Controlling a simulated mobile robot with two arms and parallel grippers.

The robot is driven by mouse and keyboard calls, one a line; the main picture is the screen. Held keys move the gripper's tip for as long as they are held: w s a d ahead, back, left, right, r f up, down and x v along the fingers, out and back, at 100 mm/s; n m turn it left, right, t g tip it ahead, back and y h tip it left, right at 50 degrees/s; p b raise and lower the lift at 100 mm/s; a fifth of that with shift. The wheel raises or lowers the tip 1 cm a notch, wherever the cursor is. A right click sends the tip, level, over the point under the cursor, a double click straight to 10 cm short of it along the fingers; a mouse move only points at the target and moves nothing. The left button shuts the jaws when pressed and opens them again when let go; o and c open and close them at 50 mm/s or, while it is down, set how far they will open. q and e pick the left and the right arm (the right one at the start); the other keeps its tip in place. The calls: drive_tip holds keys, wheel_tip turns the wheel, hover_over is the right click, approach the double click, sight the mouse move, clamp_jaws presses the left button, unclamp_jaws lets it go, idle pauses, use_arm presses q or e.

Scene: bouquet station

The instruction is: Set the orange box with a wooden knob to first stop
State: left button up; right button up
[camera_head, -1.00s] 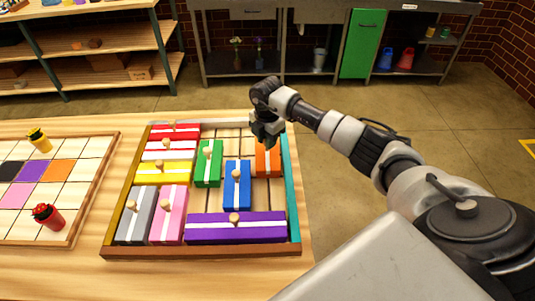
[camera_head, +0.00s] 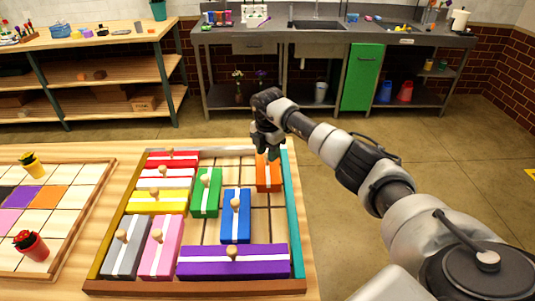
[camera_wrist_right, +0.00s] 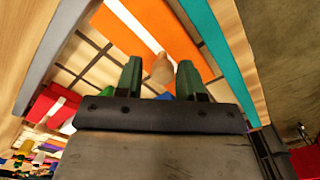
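The orange box (camera_head: 268,178) with a white stripe lies at the far right corner of the framed tray (camera_head: 200,287), beside the teal right strip. Its far end is at or close to the tray's far edge; the gripper partly hides it. My right gripper (camera_head: 270,150) is over the box's far part. In the right wrist view the gripper (camera_wrist_right: 160,75) has its green fingers apart, with the wooden knob (camera_wrist_right: 162,70) of the orange box (camera_wrist_right: 135,25) showing between them and gaps on both sides. My left gripper is not in view.
A green box (camera_head: 206,195), a blue box (camera_head: 236,225) and a long purple box (camera_head: 215,264) lie in the tray, with red, yellow, grey and pink ones at left. Bare tray floor shows below the orange box. A gridded board (camera_head: 85,215) lies left.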

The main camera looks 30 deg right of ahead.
drive_tip(key=shift+o, duration=0.9)
drive_tip(key=shift+f, duration=0.2)
drive_tip(key=shift+r, duration=0.25)
wheel_tip(320, 180, up, 10)
drive_tip(key=b, duration=0.2)
drive_tip(key=shift+r, duration=0.2)
drive_tip(key=shift+f, duration=0.1)
